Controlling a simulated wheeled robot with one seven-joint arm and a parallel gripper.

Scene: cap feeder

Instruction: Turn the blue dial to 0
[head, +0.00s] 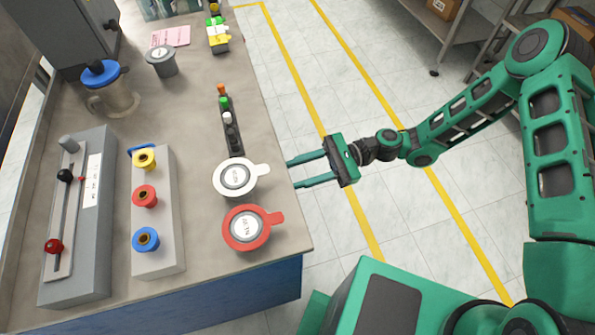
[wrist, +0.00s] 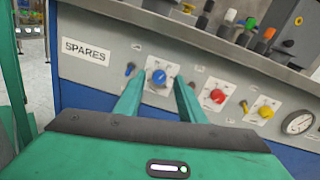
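The blue dial (wrist: 160,76) sits on a white plate on the grey front panel (wrist: 115,70) in the wrist view. It is round with a pale mark; its scale is too small to read. My gripper (head: 293,173) is at the bench's right edge in the head view, with two parallel fingers apart and nothing between them. In the wrist view the fingers point at the panel, one on each side of the blue dial; I cannot tell whether they touch it. The dial is hidden in the head view.
A red dial (wrist: 217,96), a yellow dial (wrist: 265,112) and a gauge (wrist: 298,123) are to the right. A red-rimmed cup (head: 245,229) and white-rimmed cup (head: 233,178) stand near the bench edge.

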